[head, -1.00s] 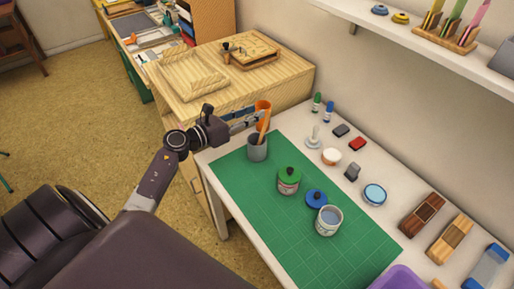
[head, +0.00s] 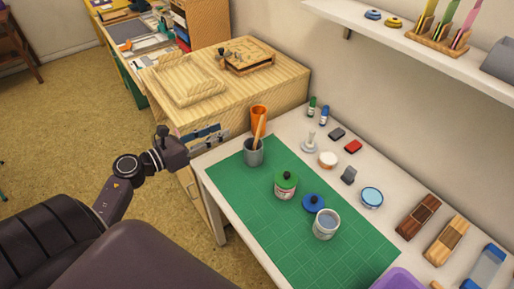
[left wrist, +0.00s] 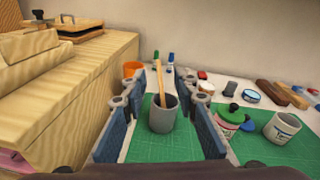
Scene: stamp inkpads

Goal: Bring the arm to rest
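My left gripper (head: 221,138) is open and empty, off the left edge of the white table, in front of the wooden cabinet. In the left wrist view its two blue-padded fingers (left wrist: 161,100) stand wide apart. The grey cup (head: 254,153) with a wooden stick in it stands upright on the green mat. It shows between the fingers in the left wrist view (left wrist: 162,119), but the head view shows it apart from them. My right gripper is not in view.
An orange cup (head: 259,114) stands behind the grey cup. A green-lidded jar (head: 286,189), a blue lid (head: 314,203) and an open jar (head: 326,224) are on the green mat (head: 270,235). The wooden cabinet (head: 275,88) is close behind the gripper.

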